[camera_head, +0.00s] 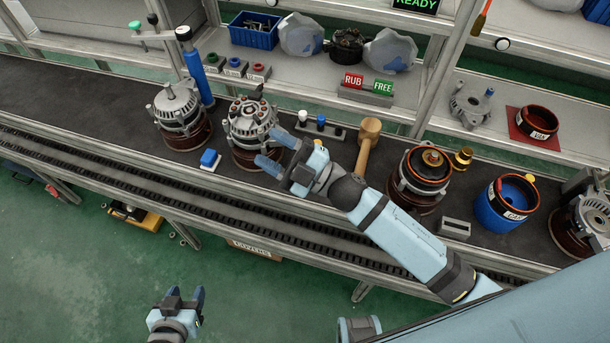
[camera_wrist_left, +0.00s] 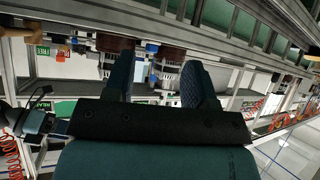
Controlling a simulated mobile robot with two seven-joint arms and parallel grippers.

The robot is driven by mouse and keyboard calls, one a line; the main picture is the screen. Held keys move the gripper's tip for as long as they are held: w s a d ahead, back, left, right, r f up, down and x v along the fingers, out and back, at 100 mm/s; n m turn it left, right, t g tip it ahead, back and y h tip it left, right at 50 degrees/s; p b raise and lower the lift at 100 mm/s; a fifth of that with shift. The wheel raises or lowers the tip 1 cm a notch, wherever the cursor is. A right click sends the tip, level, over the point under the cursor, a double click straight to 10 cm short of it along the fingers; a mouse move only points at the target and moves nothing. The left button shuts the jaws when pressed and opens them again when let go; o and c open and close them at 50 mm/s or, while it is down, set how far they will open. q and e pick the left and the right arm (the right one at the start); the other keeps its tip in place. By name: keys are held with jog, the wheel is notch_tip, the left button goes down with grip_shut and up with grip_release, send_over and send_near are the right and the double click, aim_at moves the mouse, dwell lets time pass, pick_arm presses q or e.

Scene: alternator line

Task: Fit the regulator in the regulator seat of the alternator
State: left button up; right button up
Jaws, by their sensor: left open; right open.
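An alternator (camera_head: 251,122) with several studs and small parts on its top stands on the dark bench, on a brown round base. A second alternator (camera_head: 180,112) stands to its left. A blue block (camera_head: 209,157) on a small white plate lies in front, between them; I cannot tell whether it is the regulator. I cannot make out the regulator seat. My right gripper (camera_head: 277,152) is open beside the middle alternator's right side, with nothing visible between its fingers. My left gripper (camera_head: 185,297) is open and empty, low over the floor in front of the bench; its spread fingers fill the left wrist view (camera_wrist_left: 158,78).
A small rack (camera_head: 335,134) with white and blue-topped pieces and a wooden mallet (camera_head: 368,143) lie behind my right wrist. A stator assembly (camera_head: 424,172), a blue container (camera_head: 508,202) and a grey block (camera_head: 455,228) stand right. A blue post (camera_head: 198,80) rises behind the left alternator.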

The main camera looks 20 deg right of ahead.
jog(key=s+a+f+n+g+h+b, duration=0.1)
jog(key=a+f+n+g+h+b, duration=0.15)
jog(key=n+g, duration=0.7)
jog(key=s+a+f+n+g+h+b, duration=0.1)
jog(key=a+n+g+b, duration=0.2)
jog(key=n+g, duration=0.65)
jog(key=w+d+f+n+t+h+b, duration=0.1)
jog(key=w+d+t+h, duration=0.1)
jog(key=w+d+h, duration=0.2)
jog(key=w+d+f+n+t+h+b, duration=0.1)
jog(key=w+d+t+h+b, duration=0.1)
jog(key=d+h, duration=0.3)
jog(key=w+d+f+n+t+h+b, duration=0.1)
jog(key=w+d+h+b, duration=0.1)
jog(key=w+d+h, duration=0.3)
jog(key=shift+w+d+f+t+h, duration=0.15)
jog(key=shift+d+t+h, duration=0.05)
jog(key=shift+d, duration=0.2)
jog(key=shift+w+d+f+t+h, duration=0.15)
jog(key=shift+d+t, duration=0.05)
jog(key=shift+d, duration=0.2)
notch_tip(320, 180, down, 7)
jog(key=shift+d+r, duration=0.1)
jog(key=shift+f, duration=3.25)
pick_arm(q)
notch_tip(320, 180, down, 10)
jog(key=shift+w+d, duration=0.4)
jog(key=shift+d, duration=0.05)
pick_arm(e)
jog(key=c, duration=0.7)
